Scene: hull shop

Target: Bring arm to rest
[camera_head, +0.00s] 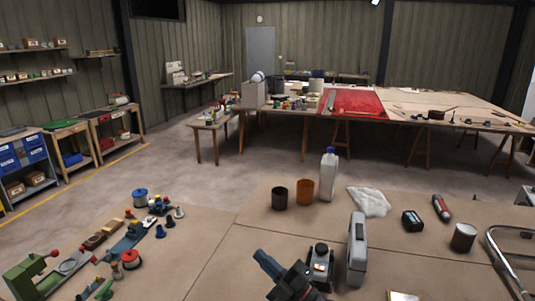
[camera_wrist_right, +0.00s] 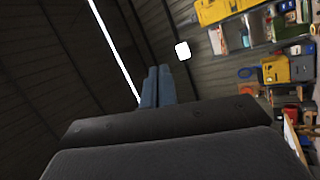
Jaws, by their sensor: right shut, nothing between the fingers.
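My right gripper (camera_head: 268,262) shows at the bottom middle of the head view, over the near workbench (camera_head: 225,255). Its blue-grey fingers are together and hold nothing. In the right wrist view the fingers (camera_wrist_right: 157,87) are also shut, pointing toward the wall and ceiling. A small grey and black device (camera_head: 320,262) and an upright grey case (camera_head: 357,250) appear just right of the gripper. I cannot tell whether the gripper touches the device. My left gripper is not in view.
Several tools and spools lie at left. The bench middle is fairly clear.

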